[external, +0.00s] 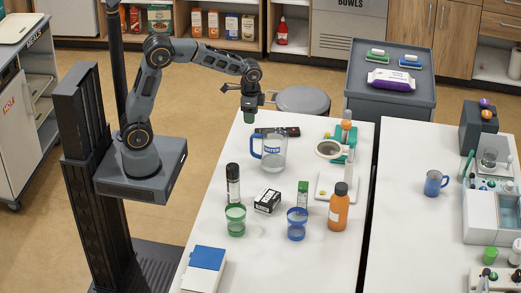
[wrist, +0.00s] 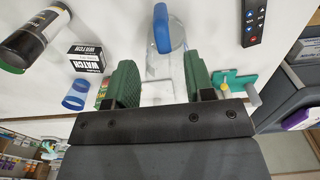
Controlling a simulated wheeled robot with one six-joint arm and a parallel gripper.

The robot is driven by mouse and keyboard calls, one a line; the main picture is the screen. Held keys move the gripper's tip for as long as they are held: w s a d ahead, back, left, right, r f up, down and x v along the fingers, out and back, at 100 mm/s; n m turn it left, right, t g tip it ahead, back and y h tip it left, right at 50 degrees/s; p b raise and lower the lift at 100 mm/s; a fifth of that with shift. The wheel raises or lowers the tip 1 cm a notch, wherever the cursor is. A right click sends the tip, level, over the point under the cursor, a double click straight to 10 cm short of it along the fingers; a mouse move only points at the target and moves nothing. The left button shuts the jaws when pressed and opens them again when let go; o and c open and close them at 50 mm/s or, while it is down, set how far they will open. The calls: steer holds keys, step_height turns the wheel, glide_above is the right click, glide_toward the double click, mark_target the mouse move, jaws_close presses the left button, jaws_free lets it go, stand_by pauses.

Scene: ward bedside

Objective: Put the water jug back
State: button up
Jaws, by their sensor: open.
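The water jug (external: 273,154) is clear with a blue handle on its left and a blue WATER label. It stands upright on the white table, toward its far end. In the wrist view the jug (wrist: 177,42) is beyond my fingers, its blue handle (wrist: 162,30) facing me. My gripper (external: 249,110) is above the table's far left part, behind and to the left of the jug, and does not touch it. In the wrist view my green-padded fingers (wrist: 158,85) are apart with nothing held between them.
A black remote (external: 287,131) lies behind the jug. A magnifier on a teal stand (external: 341,151) is to its right. A dark bottle (external: 233,185), a small box (external: 267,201), a green cup (external: 235,221), a blue cup (external: 297,224) and an orange bottle (external: 338,208) stand in front.

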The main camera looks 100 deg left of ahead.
steer(key=shift+d+r, duration=0.15)
steer(key=shift+r, duration=0.15)
steer(key=s+d+r+t, duration=0.2)
steer(key=s+d, duration=0.4)
steer(key=d, duration=0.3)
steer(key=s+d+r+t, duration=0.2)
steer(key=s+d+r, duration=0.2)
steer(key=d, duration=0.6)
steer(key=shift+s, duration=1.25)
